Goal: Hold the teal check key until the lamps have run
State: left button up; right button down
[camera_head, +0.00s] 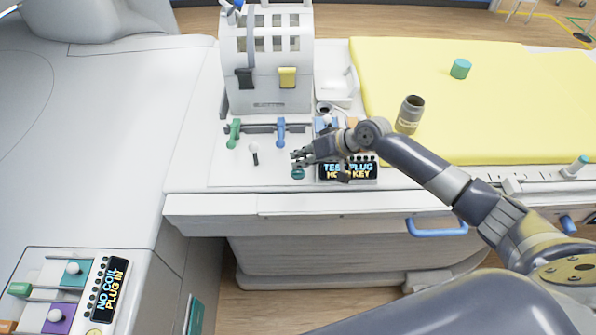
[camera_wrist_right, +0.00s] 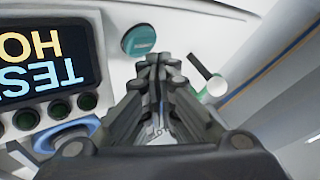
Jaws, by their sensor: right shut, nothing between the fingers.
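My right gripper (camera_head: 298,157) is shut and empty, just behind the key in the head view. In the right wrist view the key (camera_wrist_right: 138,40) shows beyond and left of the closed fingertips (camera_wrist_right: 160,64), apart from them in the picture. I cannot tell the gap in depth. A row of dark green round lamps (camera_wrist_right: 58,109) lies along the display's edge. My left gripper is not in view.
A white-knobbed lever (camera_head: 254,154), a green handle (camera_head: 234,132) and a blue handle (camera_head: 281,131) stand close by. On the yellow mat (camera_head: 460,120) are a grey jar (camera_head: 410,112) and a green cylinder (camera_head: 460,68). Another panel display (camera_head: 109,290) reads "NO COIL PLUG IN".

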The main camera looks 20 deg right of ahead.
aim_at(300, 170)
jog(key=shift+f, duration=0.1)
dwell(0.5)
jog(key=shift+f, duration=0.35)
jog(key=shift+f+b, duration=0.4)
jog(key=shift+f, duration=0.1)
dwell(1.4)
dwell(3.1)
jog(key=shift+r+p, duration=0.85)
jog(key=shift+r, duration=0.1)
notch_tip(300, 170, up, 5)
jog(key=p, duration=0.4)
jog(key=shift+p, duration=0.35)
